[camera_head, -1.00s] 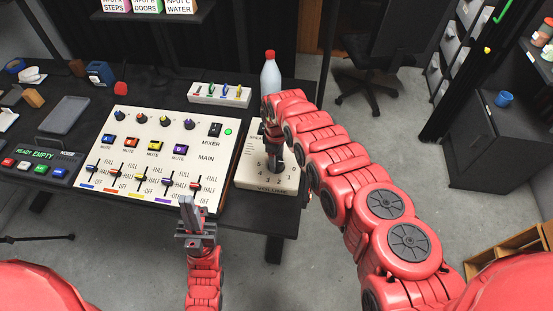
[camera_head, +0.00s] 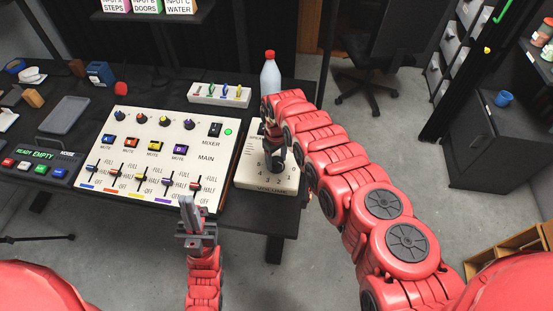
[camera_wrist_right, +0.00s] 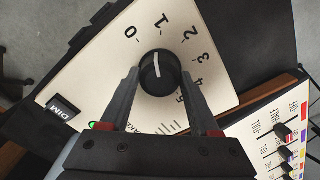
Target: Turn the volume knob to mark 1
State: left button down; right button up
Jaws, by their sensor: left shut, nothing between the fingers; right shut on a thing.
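The black round volume knob (camera_wrist_right: 160,72) sits on a cream panel (camera_wrist_right: 222,85) with printed numbers around it. Its white pointer line points up in the right wrist view, close to the mark 1 (camera_wrist_right: 163,20), with 0 to its left and 2 to its right. My right gripper (camera_wrist_right: 160,78) is shut on the knob, one finger on each side. In the head view, my right gripper (camera_head: 273,163) is over the volume panel (camera_head: 258,182) and hides the knob. My left gripper (camera_head: 187,203) is shut and empty in front of the mixer's front edge.
The mixer panel (camera_head: 190,122) with sliders and knobs lies left of the volume panel. A bottle with a red cap (camera_head: 270,75) and a small switch strip (camera_head: 219,95) stand behind. A DIM button (camera_wrist_right: 63,107) is on the volume panel.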

jog(key=shift+m, duration=1)
jog(key=o, duration=1.4)
jog(key=shift+c, duration=0.2)
jog(key=shift+r, duration=0.1)
